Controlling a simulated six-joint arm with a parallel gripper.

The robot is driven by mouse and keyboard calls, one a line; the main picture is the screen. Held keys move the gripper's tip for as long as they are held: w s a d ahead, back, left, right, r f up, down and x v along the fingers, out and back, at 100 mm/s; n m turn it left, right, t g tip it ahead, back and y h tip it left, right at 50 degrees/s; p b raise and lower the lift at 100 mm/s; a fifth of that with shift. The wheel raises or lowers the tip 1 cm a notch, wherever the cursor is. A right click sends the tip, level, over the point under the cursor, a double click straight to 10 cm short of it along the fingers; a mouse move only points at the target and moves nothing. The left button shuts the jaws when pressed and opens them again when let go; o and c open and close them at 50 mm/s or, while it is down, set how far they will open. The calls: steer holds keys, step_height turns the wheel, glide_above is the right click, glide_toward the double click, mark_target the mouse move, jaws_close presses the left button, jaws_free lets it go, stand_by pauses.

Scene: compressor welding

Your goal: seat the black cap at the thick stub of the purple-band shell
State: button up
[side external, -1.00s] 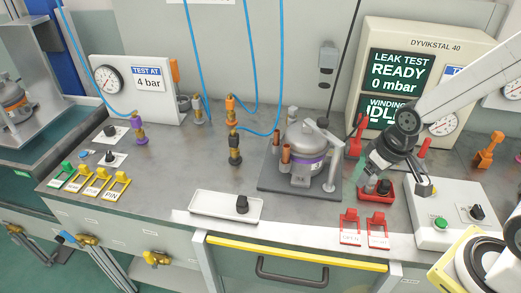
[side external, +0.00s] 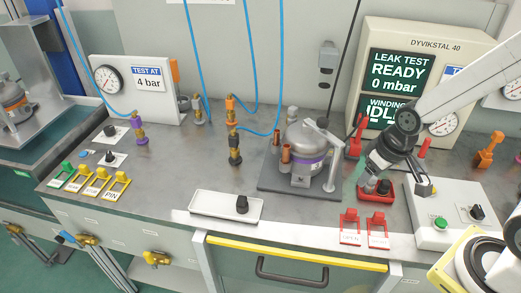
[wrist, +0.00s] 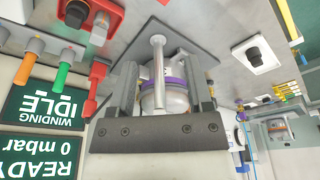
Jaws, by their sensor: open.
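The purple-band shell (side external: 305,158) stands upright on a dark plate, a silver compressor body with copper stubs on its left side. It also shows in the wrist view (wrist: 173,97), beyond and between my fingers. A black cap-like piece (side external: 242,204) stands in the white tray in front of the shell; it shows in the wrist view (wrist: 252,54). Another dark round piece (side external: 383,187) sits in the red holder. My gripper (wrist: 160,75) is open, with nothing held between its fingers. In the side view it hangs right of the shell, near the red holder.
The white tray (side external: 205,207) lies at the bench front. The red holder (side external: 369,195) is right of the shell. A vertical post stands at the plate's right edge. Blue hoses with fittings hang left of the shell. A control box (side external: 438,239) stands at right.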

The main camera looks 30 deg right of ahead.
steer(key=shift+w, duration=0.1)
steer(key=m+y, duration=0.3)
steer(key=m, duration=2.4)
glide_above(243, 199)
steer(key=s+d, duration=0.2)
step_height(243, 199, down, 6)
steer(key=shift+w+a+f+t, duration=0.1)
steer(key=shift+f+t, duration=0.05)
steer(key=shift+t, duration=0.15)
steer(key=shift+f, duration=0.1)
steer(key=shift+x, duration=1.25)
steer(key=shift+x, duration=2.6)
